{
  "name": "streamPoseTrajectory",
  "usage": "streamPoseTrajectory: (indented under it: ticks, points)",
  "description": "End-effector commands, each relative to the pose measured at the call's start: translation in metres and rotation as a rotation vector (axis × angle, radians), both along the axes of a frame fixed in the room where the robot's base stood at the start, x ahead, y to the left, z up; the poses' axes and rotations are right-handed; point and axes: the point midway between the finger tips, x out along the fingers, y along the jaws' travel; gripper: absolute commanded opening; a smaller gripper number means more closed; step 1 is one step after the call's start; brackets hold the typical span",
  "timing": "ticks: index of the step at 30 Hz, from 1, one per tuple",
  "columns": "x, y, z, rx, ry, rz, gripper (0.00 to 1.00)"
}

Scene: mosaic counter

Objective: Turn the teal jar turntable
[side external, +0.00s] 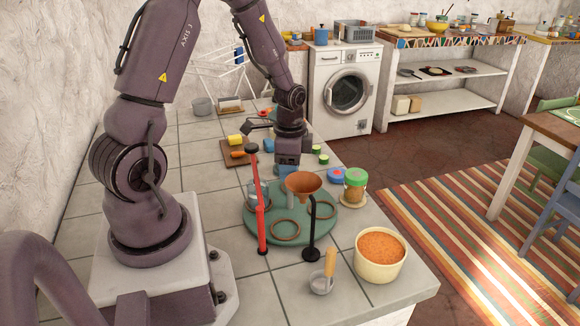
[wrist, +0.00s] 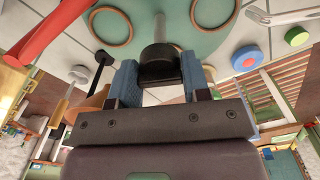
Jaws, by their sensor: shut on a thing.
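The teal turntable (side external: 286,230) is a round disc lying on the tiled counter. My gripper (side external: 287,170) is above the far part of the disc in the side view. In the wrist view my gripper (wrist: 160,82) has its blue finger pads on both sides of the black knob, shut on it. The knob is hidden in the side view.
A red stand (side external: 261,215) and a black stand with a copper funnel (side external: 304,184) stand by the disc. A green-lidded jar (side external: 355,188), a blue-and-red lid (side external: 337,175), a cream tub (side external: 380,257) and a scoop (side external: 323,280) are close by. A cutting board (side external: 235,153) lies behind.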

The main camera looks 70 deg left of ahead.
Motion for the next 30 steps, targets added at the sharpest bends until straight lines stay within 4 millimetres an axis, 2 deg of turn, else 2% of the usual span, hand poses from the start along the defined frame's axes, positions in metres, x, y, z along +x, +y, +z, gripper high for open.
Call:
streamPoseTrajectory:
  ticks: [30]
  points:
    - [0.0001,0.0004,0.0017,0.001,0.0,-0.509,0.01]
